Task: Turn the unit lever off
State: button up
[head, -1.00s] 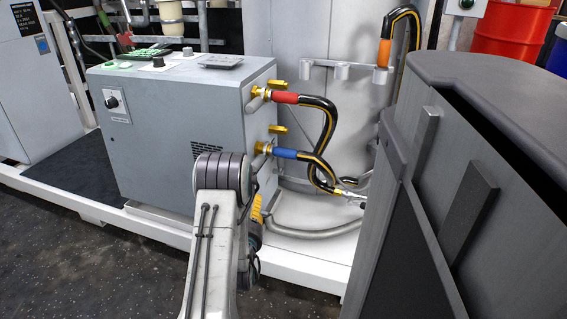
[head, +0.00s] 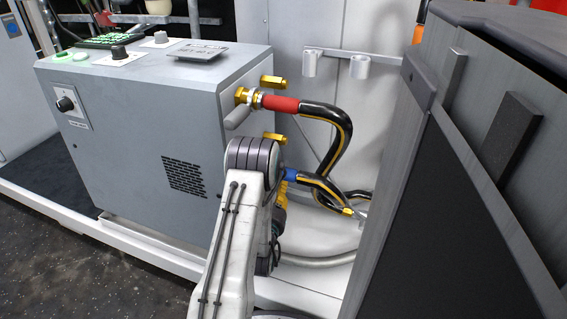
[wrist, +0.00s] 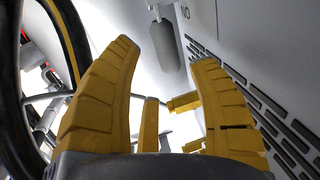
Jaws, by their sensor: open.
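The grey unit (head: 150,150) stands on a white platform in the head view. A grey lever handle (head: 238,115) sticks out beside its upper brass port, where a red-sleeved hose (head: 281,103) is attached. The lower port, near the blue sleeve (head: 291,174), is partly hidden by my arm. In the wrist view, my gripper (wrist: 165,55) is open, with two yellow fingers and nothing between them. A grey rounded handle (wrist: 167,50) shows beyond the fingertips, apart from them. I cannot tell which port it belongs to. In the head view my gripper is mostly hidden behind my arm.
A black hose (wrist: 12,95) passes close to the left of the fingers in the wrist view. Slotted vents (wrist: 265,110) run along the right. A large grey cabinet (head: 455,200) stands close on the right in the head view. A control knob (head: 66,103) sits on the unit's front.

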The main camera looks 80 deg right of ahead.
jog(key=shift+s+d, duration=0.15)
jog(key=shift+d, duration=3.7)
jog(key=shift+c, duration=0.2)
jog(key=c, duration=1)
